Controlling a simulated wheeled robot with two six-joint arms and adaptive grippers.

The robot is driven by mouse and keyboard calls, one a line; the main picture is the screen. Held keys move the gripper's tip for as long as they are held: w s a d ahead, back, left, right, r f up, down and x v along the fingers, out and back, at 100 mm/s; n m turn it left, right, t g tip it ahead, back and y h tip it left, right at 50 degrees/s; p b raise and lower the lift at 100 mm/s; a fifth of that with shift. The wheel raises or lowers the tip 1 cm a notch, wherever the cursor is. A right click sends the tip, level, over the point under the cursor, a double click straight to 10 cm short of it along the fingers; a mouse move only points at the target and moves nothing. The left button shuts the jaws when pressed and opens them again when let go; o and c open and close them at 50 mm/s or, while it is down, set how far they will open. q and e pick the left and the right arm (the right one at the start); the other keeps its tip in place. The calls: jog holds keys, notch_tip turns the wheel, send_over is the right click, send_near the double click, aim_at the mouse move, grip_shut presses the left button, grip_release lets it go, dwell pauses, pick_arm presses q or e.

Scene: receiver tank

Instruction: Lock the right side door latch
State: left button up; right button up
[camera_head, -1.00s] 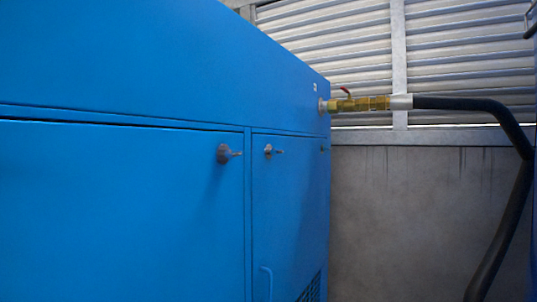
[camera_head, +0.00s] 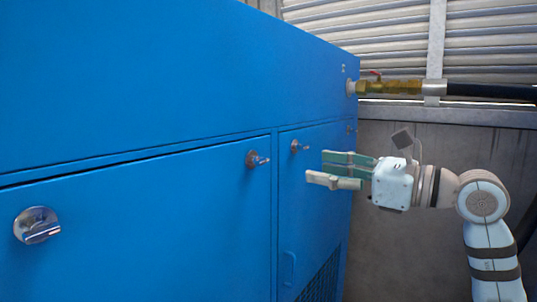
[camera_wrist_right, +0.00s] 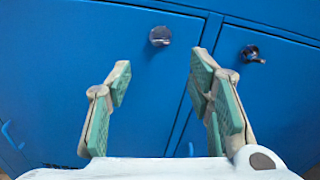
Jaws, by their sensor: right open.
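The right door (camera_head: 312,215) of the blue cabinet appears closed and carries a round metal latch (camera_head: 297,146) near its upper left, its small lever pointing right. Another latch (camera_head: 257,159) sits across the seam on the wider left door (camera_head: 150,235), lever also pointing right. In the right wrist view the right door's latch (camera_wrist_right: 253,53) and the left door's latch (camera_wrist_right: 160,36) show beyond the fingers. My right gripper (camera_head: 318,167) is open and empty, in front of the right door, right of and slightly below its latch in the head view. My left gripper is out of view.
A third latch (camera_head: 38,225) is on the left door's far left. A brass valve (camera_head: 390,87) with red handle and a black hose (camera_head: 490,93) stick out beyond the cabinet. A concrete wall (camera_head: 390,240) stands behind my right arm.

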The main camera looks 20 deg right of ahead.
aim_at(265, 162)
jog(key=p+x, duration=0.2)
jog(key=x, duration=1.1)
jog(key=shift+f, duration=0.2)
jog(key=shift+w+a, duration=0.15)
jog(key=shift+w+f, duration=0.1)
jog(key=shift+w, duration=0.05)
grip_shut()
jog(key=shift+r+m+p, duration=0.2)
jog(key=shift+m+p, duration=0.5)
jog(key=shift+p, duration=0.55)
jog(key=shift+m+p, duration=0.3)
jog(key=shift+f, duration=0.2)
